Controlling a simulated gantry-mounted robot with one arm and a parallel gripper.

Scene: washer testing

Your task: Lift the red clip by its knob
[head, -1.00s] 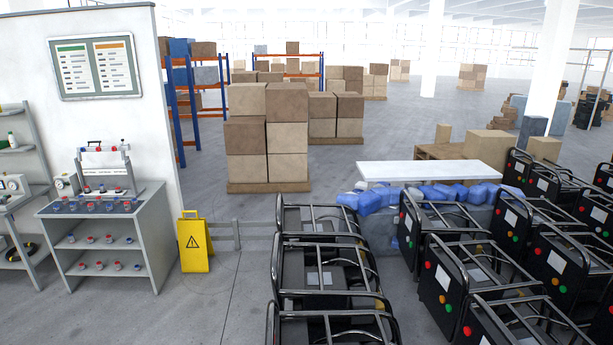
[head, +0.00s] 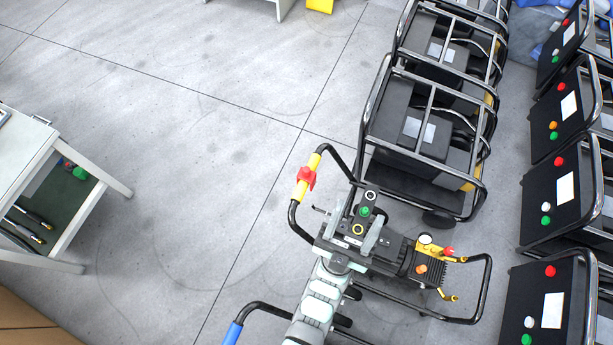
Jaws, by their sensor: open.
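The red clip (head: 306,178) sits on the yellow section of a black tubular handle, in the middle of the head view. Its knob is too small to make out clearly. The handle belongs to a pressure washer (head: 425,268) with a black motor and yellow fittings. My gripper (head: 360,212) is open, with its two pale fingers apart, over the washer and to the lower right of the clip. It does not touch the clip. Parts of the washer between and below the fingers are hidden by my gripper and arm.
Several black-framed machines (head: 425,135) stand just beyond, with more control panels (head: 552,310) along the right. A blue-gripped handle (head: 233,333) is at the bottom. A workbench (head: 32,140) with tools on its lower shelf stands at left. Open floor (head: 180,190) lies between.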

